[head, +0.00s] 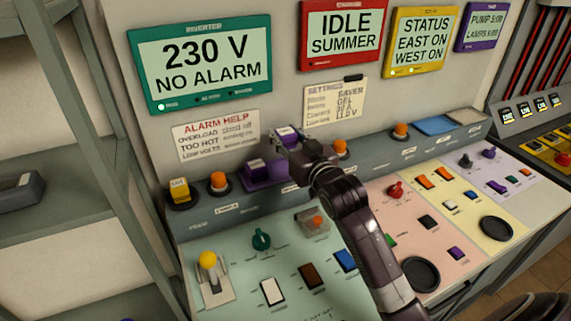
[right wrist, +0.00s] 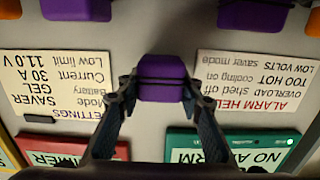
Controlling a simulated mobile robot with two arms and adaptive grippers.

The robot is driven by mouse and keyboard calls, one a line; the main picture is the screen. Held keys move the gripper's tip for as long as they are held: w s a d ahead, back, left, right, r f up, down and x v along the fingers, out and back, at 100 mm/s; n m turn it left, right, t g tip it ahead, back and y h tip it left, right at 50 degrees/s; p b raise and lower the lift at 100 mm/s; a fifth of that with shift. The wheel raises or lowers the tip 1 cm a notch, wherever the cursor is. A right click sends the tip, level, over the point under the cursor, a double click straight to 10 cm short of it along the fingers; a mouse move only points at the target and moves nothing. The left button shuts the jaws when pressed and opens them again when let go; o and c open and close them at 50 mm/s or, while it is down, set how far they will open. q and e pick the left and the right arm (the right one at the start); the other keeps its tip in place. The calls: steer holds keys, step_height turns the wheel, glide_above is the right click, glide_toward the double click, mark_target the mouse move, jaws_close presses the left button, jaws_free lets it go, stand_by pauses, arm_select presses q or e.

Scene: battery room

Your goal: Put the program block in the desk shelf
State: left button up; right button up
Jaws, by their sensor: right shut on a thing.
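The program block, purple with a pale label on top (head: 287,133), is held by my right gripper (head: 290,146) above the console's back ledge. In the right wrist view the purple block (right wrist: 162,75) sits between the two fingertips of the gripper (right wrist: 160,92), which touch its sides. Grey shelves (head: 55,165) stand at the far left; which part is the desk shelf I cannot tell. My left gripper is out of view.
A dark tray (head: 20,190) lies on the left shelf. On the ledge stand a yellow block (head: 179,190), orange buttons (head: 218,181) and a blue pad (head: 436,125). The sloping console panel (head: 240,290) carries switches and knobs. Display screens (head: 200,62) line the wall behind.

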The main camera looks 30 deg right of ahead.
mark_target(285, 169)
step_height(285, 169, down, 7)
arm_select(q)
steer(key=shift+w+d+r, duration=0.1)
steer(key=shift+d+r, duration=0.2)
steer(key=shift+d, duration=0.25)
arm_select(e)
steer(key=shift+f, duration=0.2)
steer(key=shift+f, duration=0.2)
steer(key=o, duration=0.9)
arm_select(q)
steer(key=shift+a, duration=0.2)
arm_select(e)
steer(key=shift+r, duration=0.2)
arm_select(q)
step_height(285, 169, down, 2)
steer(key=shift+b, duration=0.75)
arm_select(e)
steer(key=s, duration=1.2)
steer(key=shift+a+r, duration=0.3)
steer(key=shift+a, duration=0.05)
